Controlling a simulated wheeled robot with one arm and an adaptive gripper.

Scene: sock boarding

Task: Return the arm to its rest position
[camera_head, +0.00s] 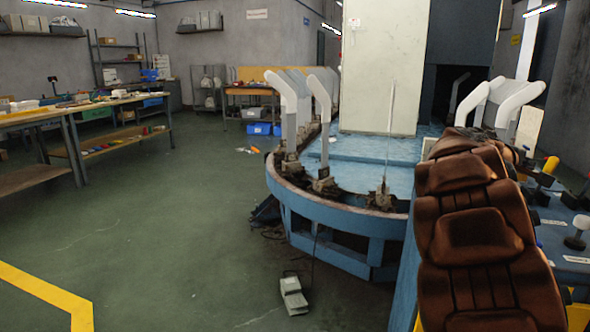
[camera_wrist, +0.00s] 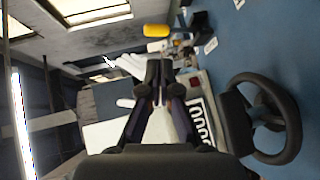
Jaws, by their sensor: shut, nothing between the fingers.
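My gripper (camera_wrist: 160,72) shows in the wrist view, with its two dark fingers shut together and nothing between them. It points away from the camera, apart from the things beyond it. The wrist view is turned on its side, with ceiling lights at the left and a blue surface at the right. My gripper cannot be made out in the head view. White leg-shaped forms (camera_head: 287,105) stand on the rim of a round blue machine (camera_head: 330,218) in the head view. No sock can be made out on my gripper.
A black handwheel (camera_wrist: 288,118) is at the right in the wrist view. A foot pedal (camera_head: 293,296) lies on the floor. Workbenches (camera_head: 68,115) stand at the left. The green floor between is mostly clear.

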